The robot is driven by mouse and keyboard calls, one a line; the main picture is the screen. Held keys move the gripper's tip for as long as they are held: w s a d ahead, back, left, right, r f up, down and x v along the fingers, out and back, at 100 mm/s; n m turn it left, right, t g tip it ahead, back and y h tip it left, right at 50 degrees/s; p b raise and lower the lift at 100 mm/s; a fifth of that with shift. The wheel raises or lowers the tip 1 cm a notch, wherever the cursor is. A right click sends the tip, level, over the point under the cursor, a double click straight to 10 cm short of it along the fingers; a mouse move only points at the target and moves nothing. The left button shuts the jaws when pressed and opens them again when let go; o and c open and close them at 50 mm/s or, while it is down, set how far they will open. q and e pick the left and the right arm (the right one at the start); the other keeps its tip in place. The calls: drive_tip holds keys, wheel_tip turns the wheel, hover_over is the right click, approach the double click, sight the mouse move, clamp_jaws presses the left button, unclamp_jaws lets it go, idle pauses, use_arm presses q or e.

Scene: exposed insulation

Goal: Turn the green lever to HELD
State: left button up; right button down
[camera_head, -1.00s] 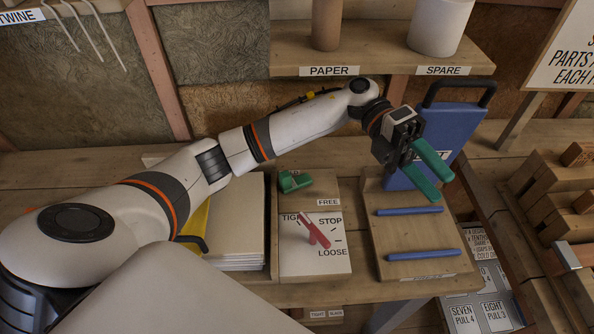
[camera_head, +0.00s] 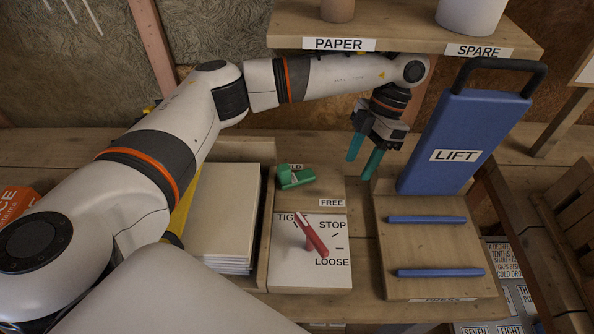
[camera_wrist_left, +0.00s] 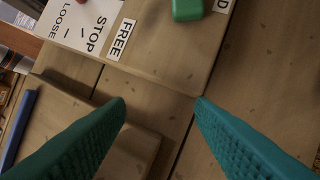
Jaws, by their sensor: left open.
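The green lever (camera_head: 294,178) sits on a wooden block at the back of the bench, above the FREE label (camera_head: 332,203). In the left wrist view the lever (camera_wrist_left: 187,9) shows only partly at the top edge, with a label ending in D at its right, cut off by the frame. My left gripper (camera_head: 363,168) is open and empty, its teal fingers pointing down, right of the lever and apart from it. The fingers also show in the left wrist view (camera_wrist_left: 160,105) over bare wood. My right gripper is not in view.
A red lever (camera_head: 311,236) on a white dial marked STOP and LOOSE stands in front of the green one. A board with blue bars (camera_head: 427,219) and the blue LIFT panel (camera_head: 465,140) are at the right. A paper stack (camera_head: 222,215) lies left. A shelf (camera_head: 400,32) hangs above.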

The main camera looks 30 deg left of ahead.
sight(295, 177)
use_arm(q)
drive_tip(key=shift+w+a+r+t+y, duration=0.2)
drive_tip(key=shift+w+a+t+y, duration=0.1)
drive_tip(key=shift+w+a+y, duration=0.45)
drive_tip(key=shift+s+a, duration=0.3)
drive_tip(key=shift+a, duration=0.15)
drive_tip(key=s+a, duration=0.2)
drive_tip(key=s, duration=0.1)
drive_tip(key=s+a+p, duration=0.1)
drive_tip(key=s+a, duration=0.1)
drive_tip(key=s, duration=0.1)
drive_tip(key=s+a, duration=0.2)
drive_tip(key=s, duration=0.1)
drive_tip(key=shift+s+a, duration=0.25)
drive_tip(key=shift+s, duration=0.05)
drive_tip(key=shift+s+f, duration=0.1)
drive_tip(key=shift+f, duration=0.45)
